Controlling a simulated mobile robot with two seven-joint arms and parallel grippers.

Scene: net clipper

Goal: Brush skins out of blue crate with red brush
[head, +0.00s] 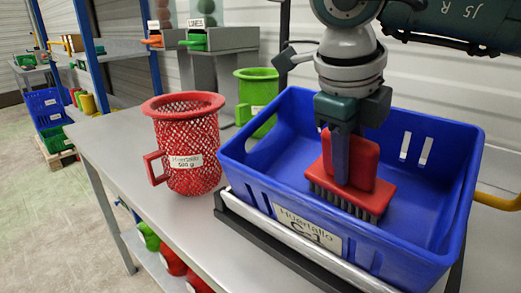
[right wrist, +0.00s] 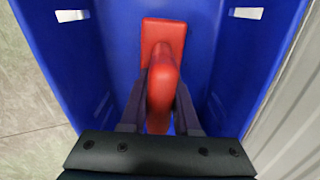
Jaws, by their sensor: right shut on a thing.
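The blue crate (head: 262,196) stands tilted on a stand on the grey table, with a label reading "Huertallo" on its front. My right gripper (head: 341,170) reaches down into the crate and is shut on the handle of the red brush (head: 372,163). The brush's dark bristles (head: 345,202) point down inside the crate. In the right wrist view the red brush (right wrist: 163,75) sits between the two fingers, above the blue crate floor (right wrist: 205,55). I cannot tell whether the bristles touch the floor. No skins can be made out in the crate. My left gripper is not in view.
A red mesh basket (head: 190,135) with a handle and label stands left of the crate. A green mesh basket (head: 258,88) stands behind, close to the crate. Grey stands (head: 222,40) are at the back. The table (head: 110,140) is clear at the far left.

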